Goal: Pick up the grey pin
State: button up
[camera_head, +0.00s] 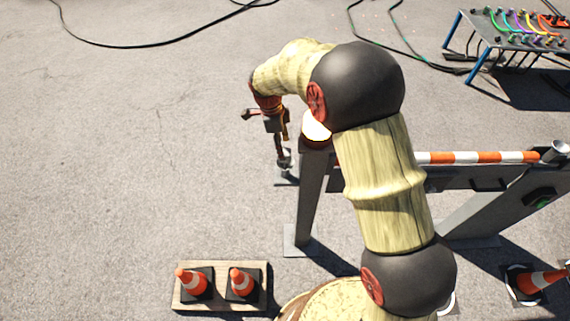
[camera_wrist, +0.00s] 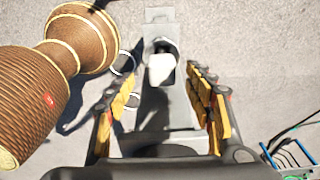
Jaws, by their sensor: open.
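In the wrist view, the grey pin (camera_wrist: 161,68) appears as a pale, blunt-ended piece in front of a dark opening in a grey metal part (camera_wrist: 160,18). My gripper (camera_wrist: 160,88) is open, with its yellow-padded fingers on either side of the pin in the picture. A gap shows on both sides, so I see no contact. How far below the fingertips the pin lies is hard to tell. In the head view, my gripper (camera_head: 284,158) points down just left of the grey stand's post (camera_head: 309,195). The pin is not clearly visible there.
A barrier bar (camera_head: 480,157) with orange and white stripes is right of my arm. Two cones stand on a wooden pallet (camera_head: 220,303), with another cone (camera_head: 541,280) at the right. A blue-legged table (camera_head: 520,40) with coloured cables is far right.

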aim_at(285, 151)
jog(key=f, duration=0.2)
jog(key=d+f, duration=0.1)
jog(key=f, duration=0.1)
jog(key=shift+w+d+f+b, duration=0.1)
jog(key=shift+w+f+b, duration=0.05)
jog(key=shift+f+b, duration=0.25)
jog(key=shift+c, duration=0.4)
jog(key=shift+r, duration=0.1)
grip_shut()
